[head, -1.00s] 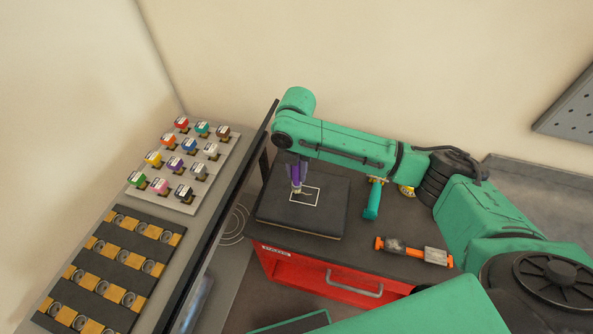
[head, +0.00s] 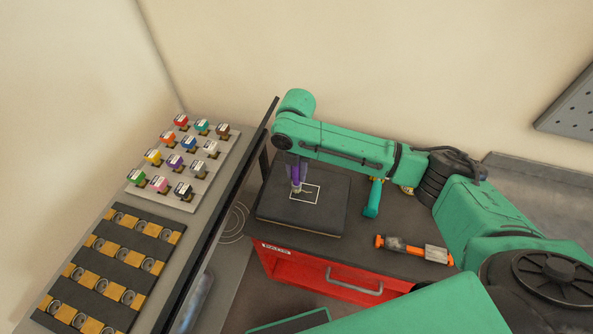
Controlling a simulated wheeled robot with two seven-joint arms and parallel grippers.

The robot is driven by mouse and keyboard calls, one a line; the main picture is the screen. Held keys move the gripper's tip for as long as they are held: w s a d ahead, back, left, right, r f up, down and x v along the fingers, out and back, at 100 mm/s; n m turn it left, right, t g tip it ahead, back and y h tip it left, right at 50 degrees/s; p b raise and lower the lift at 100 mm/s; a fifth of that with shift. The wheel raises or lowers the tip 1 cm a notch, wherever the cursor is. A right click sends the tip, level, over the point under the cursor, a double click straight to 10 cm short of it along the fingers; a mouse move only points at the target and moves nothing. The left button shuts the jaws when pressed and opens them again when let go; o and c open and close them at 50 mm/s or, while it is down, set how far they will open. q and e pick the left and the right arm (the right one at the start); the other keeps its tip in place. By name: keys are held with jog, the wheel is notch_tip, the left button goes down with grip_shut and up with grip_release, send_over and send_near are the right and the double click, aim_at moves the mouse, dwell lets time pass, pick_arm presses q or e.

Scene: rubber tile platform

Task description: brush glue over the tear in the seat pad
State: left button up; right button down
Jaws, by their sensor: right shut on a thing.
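The dark seat pad (head: 325,222) lies flat on the top of a red cabinet. A white outlined rectangle (head: 317,202) on it frames a small pale mark, likely the tear (head: 306,192). My right gripper (head: 297,182) points down over the pad at the left side of the outline. It is shut on a slim purple-handled tool, likely the brush (head: 296,186), whose lower end is at or just above the pad. Whether the tip touches is too small to tell. My left gripper is not in view.
A teal-handled tool (head: 372,199) and an orange-and-grey tool (head: 414,250) lie on the red cabinet (head: 310,275), right of the pad. At left, a bench holds a board of coloured knobs (head: 196,175) and a dark rack (head: 110,270). A dark upright edge (head: 232,190) stands between bench and cabinet.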

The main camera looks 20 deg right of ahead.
jog(key=shift+f+p, duration=0.1)
jog(key=shift+p, duration=0.7)
dwell(1.1)
jog(key=shift+s, duration=0.1)
jog(key=shift+s+d+p, duration=0.2)
jog(key=shift+d+p, duration=0.25)
jog(key=shift+p, duration=0.15)
jog(key=shift+s+d, duration=0.15)
jog(key=shift+d, duration=0.2)
jog(key=shift+s+d+p, duration=0.3)
jog(key=shift+d+p, duration=0.2)
jog(key=shift+p, duration=0.4)
jog(key=shift+s+d, duration=0.1)
jog(key=shift+d, duration=0.05)
jog(key=shift+d, duration=0.1)
